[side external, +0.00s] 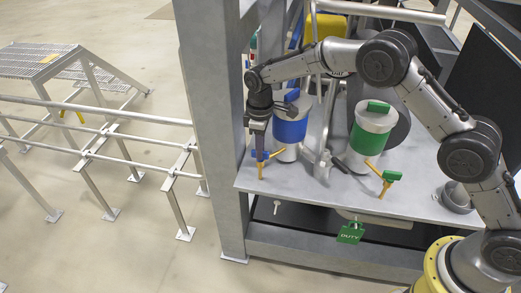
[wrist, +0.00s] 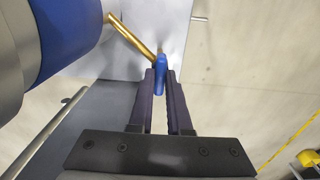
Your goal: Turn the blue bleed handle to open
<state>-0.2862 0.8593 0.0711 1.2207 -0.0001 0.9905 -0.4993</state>
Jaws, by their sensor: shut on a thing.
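The blue bleed handle (wrist: 160,72) shows in the wrist view between the tips of my gripper (wrist: 163,78), which is shut on it. A brass pipe (wrist: 132,36) runs from the handle up to the left toward a blue-banded canister. In the side view my gripper (side external: 259,148) points down at the shelf's left end, and the handle (side external: 264,155) shows only partly beside the fingertips. The brass fitting (side external: 261,170) stands below it. How far the handle is turned is hard to tell.
The blue-banded canister (side external: 291,128) stands just right of my gripper. A green-banded canister (side external: 371,135) and a green-handled brass valve (side external: 388,178) stand further right. A grey upright post (side external: 213,120) rises close on the left. A green DUTY tag (side external: 350,233) hangs at the shelf's front.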

